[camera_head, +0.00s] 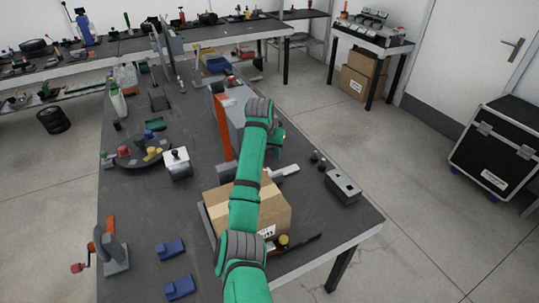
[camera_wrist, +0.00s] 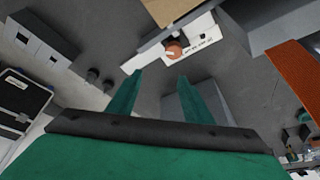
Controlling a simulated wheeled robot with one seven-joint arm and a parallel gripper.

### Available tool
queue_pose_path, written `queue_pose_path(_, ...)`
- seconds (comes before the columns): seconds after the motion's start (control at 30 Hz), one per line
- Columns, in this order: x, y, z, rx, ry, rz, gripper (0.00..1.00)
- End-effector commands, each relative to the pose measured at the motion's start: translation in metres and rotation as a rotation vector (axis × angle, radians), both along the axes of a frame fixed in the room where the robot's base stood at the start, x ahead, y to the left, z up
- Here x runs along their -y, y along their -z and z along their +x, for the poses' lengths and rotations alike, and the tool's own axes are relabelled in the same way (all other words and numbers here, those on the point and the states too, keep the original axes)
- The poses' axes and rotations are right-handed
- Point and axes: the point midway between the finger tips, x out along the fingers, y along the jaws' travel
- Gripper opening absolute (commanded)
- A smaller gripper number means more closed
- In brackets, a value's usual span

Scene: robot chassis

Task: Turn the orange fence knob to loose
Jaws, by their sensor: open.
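In the wrist view, the orange fence knob (camera_wrist: 173,48) is a small round knob on a pale panel (camera_wrist: 196,41) with dark lettering beside it. My gripper (camera_wrist: 161,76) is open, its two green fingers apart with nothing between them. The knob lies just beyond the fingertips, roughly in line with the gap; I see no contact. In the head view my green hand (camera_head: 277,138) is partly hidden behind my arm, beside a grey machine with a tall orange panel (camera_head: 221,130). I cannot make out the knob there.
A cardboard box (camera_head: 275,215) stands on the dark workbench (camera_head: 145,215) close under my arm. A grey switch box (camera_head: 342,186) sits at the right edge.

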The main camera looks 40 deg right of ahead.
Motion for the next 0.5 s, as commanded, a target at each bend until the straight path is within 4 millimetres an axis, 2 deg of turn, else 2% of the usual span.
queue_pose_path(0.3,-0.006,-0.018,-0.003,0.001,0.000,-0.002,0.46)
queue_pose_path(0.5,-0.007,-0.021,-0.004,0.001,0.000,-0.001,0.46)
